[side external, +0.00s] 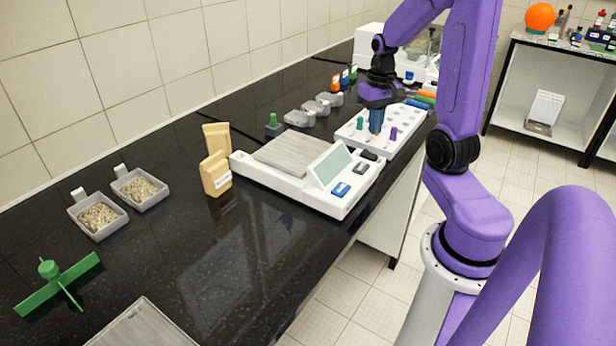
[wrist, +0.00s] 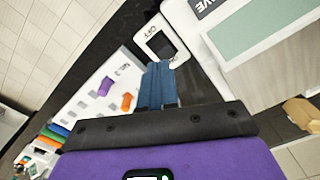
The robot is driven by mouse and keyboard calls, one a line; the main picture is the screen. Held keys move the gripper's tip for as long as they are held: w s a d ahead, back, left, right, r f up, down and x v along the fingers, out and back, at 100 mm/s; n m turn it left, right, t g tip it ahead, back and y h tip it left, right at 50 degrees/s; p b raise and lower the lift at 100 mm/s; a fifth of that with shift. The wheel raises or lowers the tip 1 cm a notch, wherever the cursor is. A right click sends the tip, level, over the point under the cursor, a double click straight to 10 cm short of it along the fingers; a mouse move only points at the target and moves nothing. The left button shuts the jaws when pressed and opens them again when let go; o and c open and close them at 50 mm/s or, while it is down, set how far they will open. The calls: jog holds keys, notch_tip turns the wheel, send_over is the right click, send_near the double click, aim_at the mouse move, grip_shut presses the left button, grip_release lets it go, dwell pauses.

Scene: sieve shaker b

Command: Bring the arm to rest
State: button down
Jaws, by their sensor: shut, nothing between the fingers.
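My gripper (side external: 376,131) points down over the white holed rack (side external: 352,134), between a teal peg (side external: 360,123) and a purple peg (side external: 393,133). Its blue fingers are together with nothing visible between them. In the wrist view the fingers (wrist: 157,68) also show closed and empty, with the white rack (wrist: 78,113) to their left. I cannot tell how far the fingertips are above the rack.
Grey trays (side external: 299,119) and small coloured bottles (side external: 344,77) are behind.

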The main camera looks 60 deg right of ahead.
jog(key=a+n, duration=0.3)
jog(key=a, duration=0.3)
jog(key=a+r+n, duration=0.1)
jog(key=a+n, duration=0.2)
jog(key=a, duration=0.3)
jog(key=a+r+n, duration=0.1)
jog(key=a+n, duration=0.2)
jog(key=a, duration=0.4)
jog(key=shift+s, duration=0.4)
jog(key=s+a+n, duration=0.9)
jog(key=s, duration=0.4)
jog(key=shift+a+r, duration=0.3)
jog(key=shift+r, duration=0.15)
